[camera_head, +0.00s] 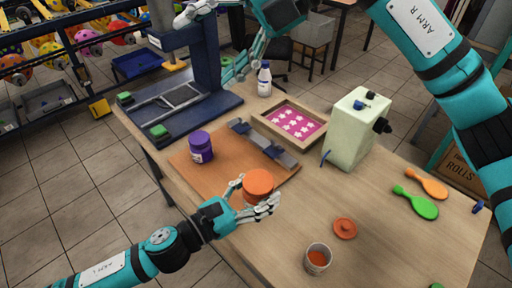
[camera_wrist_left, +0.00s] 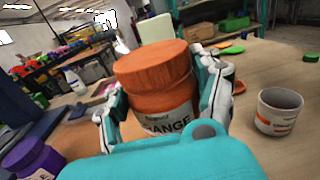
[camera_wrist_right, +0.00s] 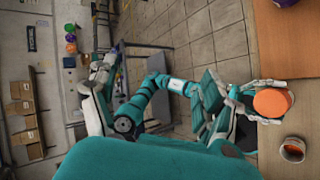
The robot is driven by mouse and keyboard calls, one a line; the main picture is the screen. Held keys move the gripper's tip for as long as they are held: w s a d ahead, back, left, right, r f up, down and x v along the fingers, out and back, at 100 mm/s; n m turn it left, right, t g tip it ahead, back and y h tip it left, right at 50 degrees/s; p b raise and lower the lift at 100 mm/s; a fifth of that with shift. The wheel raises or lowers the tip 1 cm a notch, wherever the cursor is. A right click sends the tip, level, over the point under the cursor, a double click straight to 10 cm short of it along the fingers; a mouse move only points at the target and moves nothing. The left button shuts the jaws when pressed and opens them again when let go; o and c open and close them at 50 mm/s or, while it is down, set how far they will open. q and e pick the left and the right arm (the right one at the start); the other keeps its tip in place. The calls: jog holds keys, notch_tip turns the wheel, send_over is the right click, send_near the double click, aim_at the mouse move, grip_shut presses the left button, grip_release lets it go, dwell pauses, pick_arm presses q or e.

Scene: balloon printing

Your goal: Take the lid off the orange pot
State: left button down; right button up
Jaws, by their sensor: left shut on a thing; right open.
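The orange pot (camera_wrist_left: 170,118) is a jar with a white label reading "ORANGE" and a wide orange lid (camera_wrist_left: 155,65). The lid sits on top of it. My left gripper (camera_head: 256,197) is shut around the jar's body below the lid, with a finger on each side in the left wrist view. In the head view the lid (camera_head: 258,183) faces up and hides most of the jar. My right gripper (camera_head: 208,45) is open and empty at the top of the head view, over the blue press and away from the pot.
A purple jar (camera_head: 201,148) stands on the brown board (camera_head: 228,152). A cup with orange contents (camera_head: 318,259) and a flat orange disc (camera_head: 345,228) are right of the pot. A pale green machine (camera_head: 349,128), white bottle (camera_head: 264,80) and paddles (camera_head: 426,186) stand farther off. The front right tabletop is mostly clear.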

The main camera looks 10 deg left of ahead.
notch_tip(320, 180, down, 12)
jog(key=s+d+m+t+h, duration=0.1)
jog(key=s+d+m+h, duration=0.15)
jog(key=h, duration=0.45)
jog(key=m+t+h, duration=0.2)
jog(key=m+h, duration=0.1)
jog(key=h, duration=0.1)
send_over(257, 182)
jog(key=f, duration=0.5)
jog(key=shift+a+f, duration=0.2)
jog(key=shift+f, duration=0.1)
jog(key=shift+d+f, duration=0.15)
jog(key=shift+f, duration=0.2)
notch_tip(257, 182, down, 7)
jog(key=shift+f, duration=0.2)
jog(key=shift+c, duration=0.4)
